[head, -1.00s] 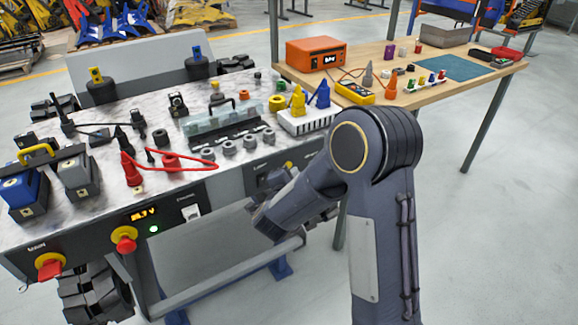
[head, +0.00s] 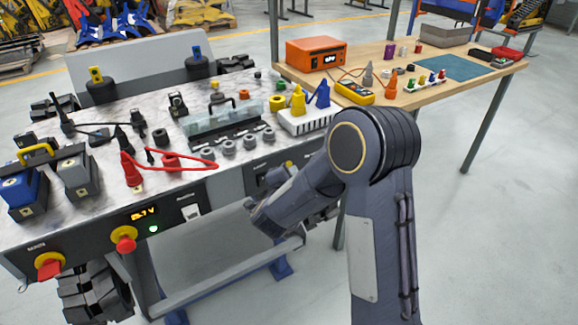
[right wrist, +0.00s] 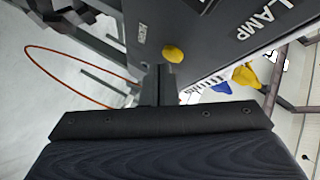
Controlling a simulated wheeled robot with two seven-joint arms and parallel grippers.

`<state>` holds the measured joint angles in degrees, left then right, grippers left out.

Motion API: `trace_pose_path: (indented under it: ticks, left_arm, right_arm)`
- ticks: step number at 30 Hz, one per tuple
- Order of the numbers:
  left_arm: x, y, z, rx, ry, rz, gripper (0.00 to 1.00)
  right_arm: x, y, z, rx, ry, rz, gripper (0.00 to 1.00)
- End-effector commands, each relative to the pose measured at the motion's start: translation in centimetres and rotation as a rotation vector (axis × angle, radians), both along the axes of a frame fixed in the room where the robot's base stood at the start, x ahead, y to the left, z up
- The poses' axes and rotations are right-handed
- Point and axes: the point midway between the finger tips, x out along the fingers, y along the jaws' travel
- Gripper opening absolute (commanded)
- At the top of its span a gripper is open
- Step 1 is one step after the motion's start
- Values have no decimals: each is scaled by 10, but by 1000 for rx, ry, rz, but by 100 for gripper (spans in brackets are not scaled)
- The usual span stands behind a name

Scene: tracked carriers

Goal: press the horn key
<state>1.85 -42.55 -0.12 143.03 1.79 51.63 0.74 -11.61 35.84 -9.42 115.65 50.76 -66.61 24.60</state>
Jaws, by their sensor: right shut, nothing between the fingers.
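A rounded yellow key (right wrist: 173,54) sits on the dark front panel in the right wrist view, beside a small label that looks like HORN. In the head view a small yellow knob (head: 289,164) shows on the bench's front panel. My right gripper (right wrist: 159,78) is shut and empty, its fingertips close below the yellow key in the wrist picture. I cannot tell whether they touch it. In the head view my forearm mostly hides that gripper. My left gripper is not in view.
The marble-topped bench (head: 100,200) carries connectors, a red cable and a blue block. Its front has a red button (head: 124,244) and a white switch (head: 191,212). A wooden table (head: 440,90) stands at the right. Floor on the right is clear.

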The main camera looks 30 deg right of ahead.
Motion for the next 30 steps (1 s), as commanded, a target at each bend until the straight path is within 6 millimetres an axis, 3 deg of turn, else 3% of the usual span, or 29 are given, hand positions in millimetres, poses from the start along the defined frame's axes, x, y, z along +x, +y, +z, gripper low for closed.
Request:
trace_pose_path:
  ticks: [30]
  left_arm:
    - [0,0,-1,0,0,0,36]
  right_arm:
    - [9,1,0,1,-1,0,0]
